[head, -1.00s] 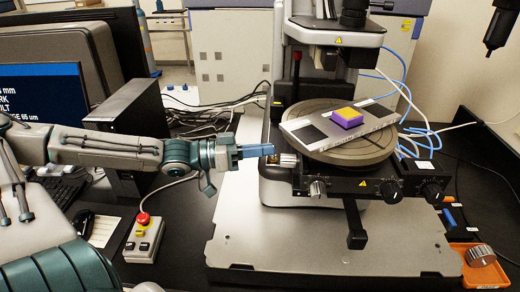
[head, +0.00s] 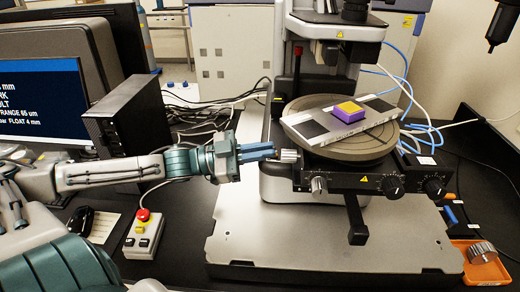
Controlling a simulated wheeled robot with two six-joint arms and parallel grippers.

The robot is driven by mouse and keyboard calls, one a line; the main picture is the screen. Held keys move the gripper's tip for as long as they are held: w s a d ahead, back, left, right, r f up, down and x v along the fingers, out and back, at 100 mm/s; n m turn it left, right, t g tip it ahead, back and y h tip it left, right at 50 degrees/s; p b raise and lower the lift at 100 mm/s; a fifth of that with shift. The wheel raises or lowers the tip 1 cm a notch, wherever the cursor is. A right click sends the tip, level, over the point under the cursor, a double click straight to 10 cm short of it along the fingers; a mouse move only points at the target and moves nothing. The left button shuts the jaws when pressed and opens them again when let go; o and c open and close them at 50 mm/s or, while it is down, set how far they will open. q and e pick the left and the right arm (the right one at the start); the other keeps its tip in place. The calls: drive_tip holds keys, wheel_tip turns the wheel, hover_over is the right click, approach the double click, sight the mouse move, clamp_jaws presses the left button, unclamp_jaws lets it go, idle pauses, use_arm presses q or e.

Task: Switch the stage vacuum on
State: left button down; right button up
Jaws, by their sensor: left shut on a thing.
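The stylus profiler's round stage (head: 357,149) carries a pale plate (head: 384,106) with dark squares and a small purple-and-yellow sample (head: 348,112). Below it is a black front panel (head: 350,182) with a silver knob (head: 319,185) at left and two black knobs (head: 391,187) (head: 434,187) at right. No readable label marks which control is the stage vacuum. My left gripper (head: 272,153) reaches in from the left. Its blue fingers are shut on a small silver knob (head: 288,156) at the stage's left side; the fingers partly hide it. My right gripper is out of view.
A red-topped button box (head: 143,233) stands on the bench below my left arm. The grey base plate (head: 290,242) is clear in front. An orange tray (head: 480,268) lies at right. A black box (head: 125,115) and screen (head: 45,100) stand at left; blue hoses (head: 405,85) run behind.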

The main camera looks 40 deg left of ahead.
use_arm(q)
drive_tip(key=shift+m, duration=0.4)
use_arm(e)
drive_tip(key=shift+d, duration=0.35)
use_arm(q)
drive_tip(key=c, duration=1.7)
unclamp_jaws()
drive_tip(key=shift+d, duration=0.1)
drive_tip(key=shift+o, duration=0.8)
drive_tip(key=shift+w+d, duration=0.15)
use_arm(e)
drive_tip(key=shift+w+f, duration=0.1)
use_arm(q)
drive_tip(key=p+v, duration=1)
drive_tip(key=p, duration=0.4)
drive_tip(key=shift+s+a, duration=0.2)
drive_tip(key=shift+a, duration=0.15)
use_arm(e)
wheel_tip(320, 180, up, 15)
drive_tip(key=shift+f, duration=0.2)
